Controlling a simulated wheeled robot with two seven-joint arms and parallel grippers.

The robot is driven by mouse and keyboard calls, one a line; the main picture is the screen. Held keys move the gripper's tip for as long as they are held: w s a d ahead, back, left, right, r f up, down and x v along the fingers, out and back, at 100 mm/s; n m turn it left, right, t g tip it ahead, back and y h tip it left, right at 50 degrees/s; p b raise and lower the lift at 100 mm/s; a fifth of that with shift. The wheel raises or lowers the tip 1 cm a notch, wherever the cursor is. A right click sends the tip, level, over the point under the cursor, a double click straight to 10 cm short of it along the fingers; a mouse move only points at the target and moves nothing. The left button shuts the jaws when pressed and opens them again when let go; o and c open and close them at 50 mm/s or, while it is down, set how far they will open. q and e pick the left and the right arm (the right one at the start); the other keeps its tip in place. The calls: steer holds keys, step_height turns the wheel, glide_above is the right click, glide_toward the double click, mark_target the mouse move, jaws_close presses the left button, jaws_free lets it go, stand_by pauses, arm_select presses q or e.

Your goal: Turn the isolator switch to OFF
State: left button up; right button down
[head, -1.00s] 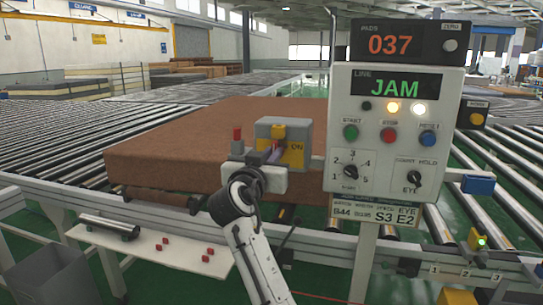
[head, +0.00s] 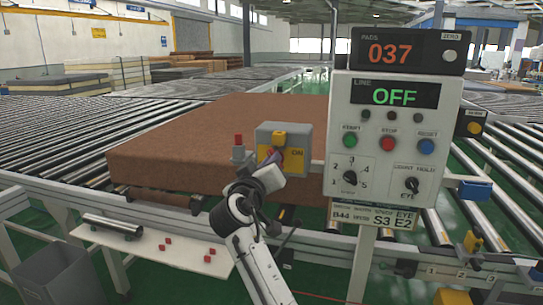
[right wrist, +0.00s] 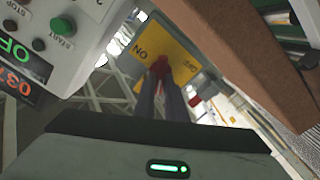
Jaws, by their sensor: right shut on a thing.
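The isolator switch is a grey box (head: 290,134) with a yellow plate (head: 295,160), left of the control panel. My right gripper (right wrist: 160,84) is shut on the red handle; in the head view the gripper (head: 270,158) is tilted and hides the handle. The panel display (head: 395,95) reads OFF in green. My left gripper is not in view.
The control panel (head: 346,112) stands close to the right of the switch. A brown mattress (head: 180,145) lies on rollers behind it. A small shelf (head: 190,252) with red cubes and a metal roller, and a grey bin (head: 55,280), are at lower left.

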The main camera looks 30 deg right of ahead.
steer(key=shift+w+a+f+n+p, duration=0.15)
steer(key=shift+n+p, duration=0.45)
steer(key=shift+n, duration=2.25)
steer(key=shift+s+d+f+n+p, duration=0.15)
steer(key=shift+n+p, duration=0.45)
steer(key=shift+n, duration=2.25)
steer(key=shift+w+a, duration=0.1)
steer(key=c, duration=1.8)
jaws_free()
